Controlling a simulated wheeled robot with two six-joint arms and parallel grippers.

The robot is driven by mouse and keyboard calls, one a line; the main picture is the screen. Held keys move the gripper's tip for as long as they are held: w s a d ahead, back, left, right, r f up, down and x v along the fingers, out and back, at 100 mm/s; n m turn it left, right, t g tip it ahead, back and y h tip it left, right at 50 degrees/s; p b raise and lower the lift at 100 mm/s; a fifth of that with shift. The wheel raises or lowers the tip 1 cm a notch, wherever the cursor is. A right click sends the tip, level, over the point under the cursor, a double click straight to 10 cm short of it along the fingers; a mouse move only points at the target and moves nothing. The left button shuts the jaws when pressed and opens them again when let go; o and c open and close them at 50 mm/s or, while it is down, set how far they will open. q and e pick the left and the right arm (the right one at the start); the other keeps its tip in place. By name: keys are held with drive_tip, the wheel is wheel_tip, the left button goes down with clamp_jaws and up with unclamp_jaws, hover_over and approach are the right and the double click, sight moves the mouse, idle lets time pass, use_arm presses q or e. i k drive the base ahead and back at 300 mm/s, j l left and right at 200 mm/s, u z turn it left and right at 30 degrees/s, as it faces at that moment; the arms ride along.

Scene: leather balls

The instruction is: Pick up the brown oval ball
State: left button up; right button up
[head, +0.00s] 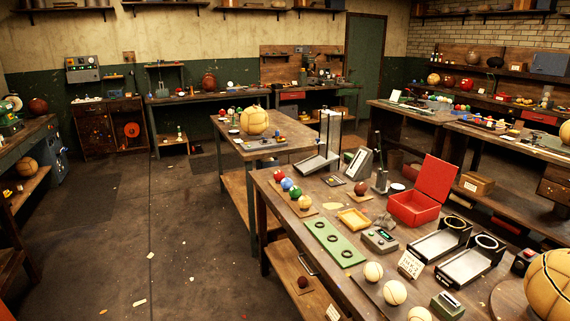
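Several brown balls are in the head view, and I cannot tell for sure which is the brown oval one. A small dark brown ball (361,188) sits on a little wooden base on the near workbench (285,228). Another small brown ball (303,282) lies on that bench's lower shelf. A larger reddish-brown ball (209,80) stands on the back bench, and a brown ball (38,105) is on the left bench. Neither of my grippers is in view.
The near bench also holds an open red box (411,209), a green plate with rings (334,243), pale balls (373,271), metal trays (467,264) and a large tan ball (550,285). A middle table (228,135) stands behind. Floor at left is mostly open.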

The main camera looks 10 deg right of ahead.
sight(361, 188)
drive_tip(key=i+j+z, duration=0.2)
drive_tip(key=z, duration=0.25)
drive_tip(key=i+j+z, duration=0.3)
drive_tip(key=z, duration=0.15)
drive_tip(key=i+j+z, duration=0.25)
drive_tip(key=j+z, duration=0.15)
drive_tip(key=i+j+z, duration=0.15)
drive_tip(key=j+z, duration=0.3)
drive_tip(key=i+j+z, duration=0.1)
drive_tip(key=j+z, duration=0.35)
